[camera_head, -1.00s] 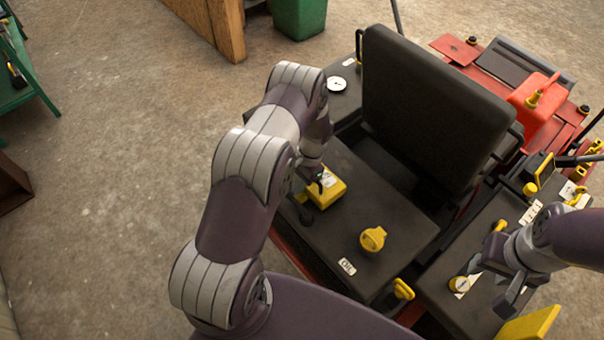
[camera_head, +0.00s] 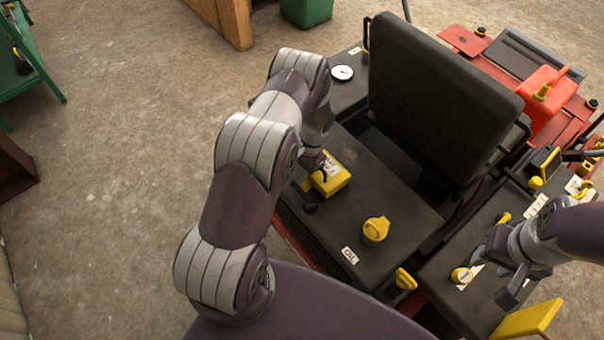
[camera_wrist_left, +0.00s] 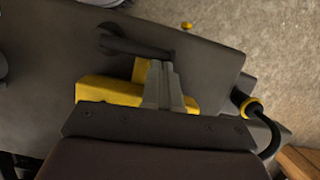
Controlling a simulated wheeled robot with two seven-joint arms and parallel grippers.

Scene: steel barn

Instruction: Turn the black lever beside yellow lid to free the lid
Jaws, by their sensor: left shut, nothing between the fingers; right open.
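The yellow lid (camera_head: 333,180) lies on the black deck of the red machine, left of the seat. In the left wrist view the lid (camera_wrist_left: 108,91) is partly hidden behind my left gripper. The black lever (camera_head: 310,205) is at the lid's near-left side. In the left wrist view the lever (camera_wrist_left: 125,42) has a round pivot at the left and an arm reaching right. My left gripper (camera_wrist_left: 160,68) is shut and empty, with its tips close to the lever arm's end; I cannot tell if they touch. My right gripper (camera_head: 499,282) is open over the machine's right side.
A yellow oil cap (camera_head: 375,230) stands on the deck near the lid. A black seat (camera_head: 440,100) rises behind, and a red fuel can (camera_head: 547,97) is at the far right. A yellow panel (camera_head: 527,320) stands below my right gripper. Open concrete floor lies left.

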